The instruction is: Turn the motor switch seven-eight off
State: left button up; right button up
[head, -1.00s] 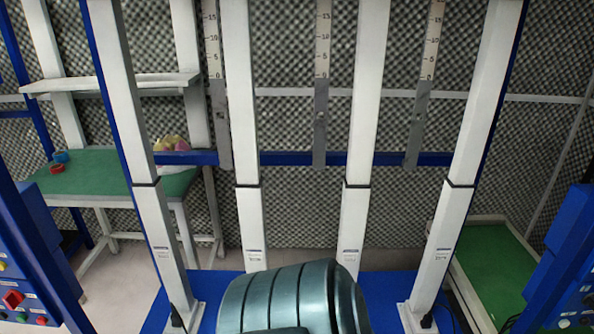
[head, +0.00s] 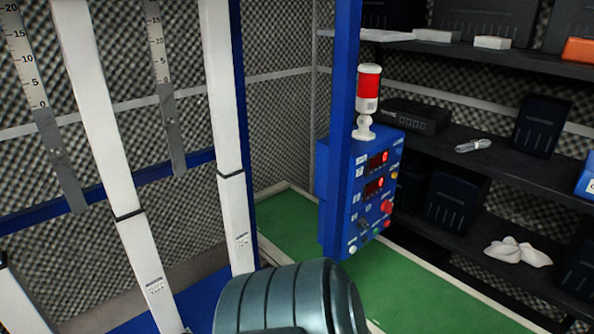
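A blue control box (head: 345,180) hangs on a blue post right of centre in the head view. Its face has two red-lit displays (head: 377,160), a red knob (head: 386,206), a dark switch (head: 363,224) and small buttons, among them a green one (head: 376,232). The labels are too small to read, so I cannot tell which control is motor switch seven-eight or which way it is set. Neither of my grippers is in view.
A red and white signal lamp (head: 368,100) stands on the box. Dark shelves (head: 480,160) with boxes fill the right. White posts (head: 100,120) with rulers stand at left. A green surface (head: 285,225) lies below the box.

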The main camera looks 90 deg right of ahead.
aim_at(387, 206)
jog(key=z, duration=3.15)
